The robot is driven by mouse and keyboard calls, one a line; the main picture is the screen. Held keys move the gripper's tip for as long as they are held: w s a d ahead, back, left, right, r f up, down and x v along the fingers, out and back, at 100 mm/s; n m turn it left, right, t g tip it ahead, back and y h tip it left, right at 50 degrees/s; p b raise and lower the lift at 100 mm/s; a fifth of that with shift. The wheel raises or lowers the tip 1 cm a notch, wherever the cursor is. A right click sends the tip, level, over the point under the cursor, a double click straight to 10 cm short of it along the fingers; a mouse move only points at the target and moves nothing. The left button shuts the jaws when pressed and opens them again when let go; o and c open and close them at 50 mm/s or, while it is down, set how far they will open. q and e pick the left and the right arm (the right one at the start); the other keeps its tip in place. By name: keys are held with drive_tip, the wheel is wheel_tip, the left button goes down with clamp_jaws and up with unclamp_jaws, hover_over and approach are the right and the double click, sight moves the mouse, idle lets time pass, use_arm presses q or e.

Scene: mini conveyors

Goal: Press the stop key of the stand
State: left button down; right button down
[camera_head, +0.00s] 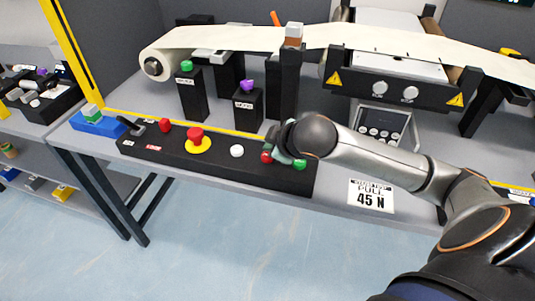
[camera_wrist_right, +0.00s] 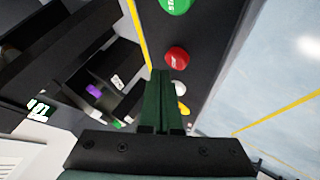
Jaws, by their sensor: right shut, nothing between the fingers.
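The long black control stand (camera_head: 220,165) lies along the front of the bench. Its red stop key (camera_head: 266,157) sits near the right end, between a white dome (camera_head: 236,151) and a green key (camera_head: 300,164). In the right wrist view the red key (camera_wrist_right: 177,58) carries white lettering, with the green key (camera_wrist_right: 176,5) above it. My right gripper (camera_head: 278,152) is shut and empty, close to the red key and partly hidden by my own wrist. In the wrist view its fingertips (camera_wrist_right: 161,72) are just beside the red key; I cannot tell whether they touch. My left gripper is not in view.
A red mushroom button on a yellow disc (camera_head: 197,146), a small red button (camera_head: 165,125) and a black lever (camera_head: 133,128) share the stand. Black posts with a green button (camera_head: 186,66) and a purple knob (camera_head: 247,86) rise behind. A conveyor belt (camera_head: 230,38) runs along the back.

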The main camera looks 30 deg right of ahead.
drive_tip(key=shift+f, duration=0.1)
drive_tip(key=shift+f, duration=0.35)
drive_tip(key=shift+f, duration=0.55)
idle(0.9)
drive_tip(key=shift+r, duration=0.15)
drive_tip(key=shift+r+p, duration=0.8)
drive_tip(key=shift+p, duration=0.55)
